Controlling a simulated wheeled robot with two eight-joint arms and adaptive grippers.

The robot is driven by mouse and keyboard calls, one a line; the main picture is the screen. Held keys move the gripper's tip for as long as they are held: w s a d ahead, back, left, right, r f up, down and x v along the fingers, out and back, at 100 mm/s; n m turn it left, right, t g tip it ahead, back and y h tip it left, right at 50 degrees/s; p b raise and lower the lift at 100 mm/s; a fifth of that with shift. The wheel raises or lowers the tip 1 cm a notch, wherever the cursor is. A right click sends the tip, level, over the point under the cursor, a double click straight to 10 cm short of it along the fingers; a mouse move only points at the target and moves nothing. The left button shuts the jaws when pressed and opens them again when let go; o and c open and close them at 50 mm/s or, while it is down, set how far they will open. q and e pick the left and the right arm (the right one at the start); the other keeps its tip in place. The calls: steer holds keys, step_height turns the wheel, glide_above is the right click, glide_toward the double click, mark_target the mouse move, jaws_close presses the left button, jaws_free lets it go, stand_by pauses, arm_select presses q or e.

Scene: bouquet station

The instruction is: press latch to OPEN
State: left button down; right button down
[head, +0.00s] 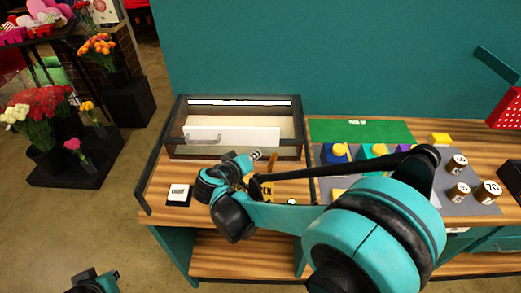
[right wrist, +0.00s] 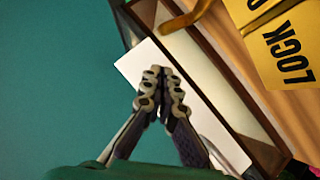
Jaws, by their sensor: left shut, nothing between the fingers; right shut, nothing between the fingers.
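The latch is a yellow plate (head: 265,191) with an orange-brown lever (head: 272,161), at the front right of a dark-framed glass case (head: 177,125). In the right wrist view the yellow plate (right wrist: 285,45) reads "LOCK", and the lever (right wrist: 188,16) shows at the top edge. My right gripper (head: 257,154) is shut and empty, close to the left of the lever in the head view. Its fingertips (right wrist: 161,72) appear apart from the lever and plate. My right wrist partly hides the plate. My left gripper (head: 88,277) is shut and empty at the bottom left, away from the counter.
A white card on a black base (head: 179,194) lies on the counter left of my right wrist. A green mat (head: 350,132), colored blocks and several numbered cylinders (head: 458,193) stand to the right. Flower buckets (head: 45,155) stand on the left. My right arm crosses the counter's front.

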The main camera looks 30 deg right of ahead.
steer(key=v, duration=0.4)
steer(key=shift+w+a+p, duration=0.1)
steer(key=shift+w+p, duration=0.05)
steer(key=shift+p, duration=0.15)
steer(key=s+a+f+n+y+b, duration=0.1)
steer(key=s+a+f+y+b, duration=0.1)
steer(key=s+a+f+y, duration=0.1)
steer(key=s+a+f+n+y+b, duration=0.1)
steer(key=s+a+f+y+b, duration=0.1)
steer(key=s+a+f+y, duration=0.2)
steer(key=s+a+y, duration=0.1)
steer(key=s+y, duration=0.2)
steer(key=s, duration=0.3)
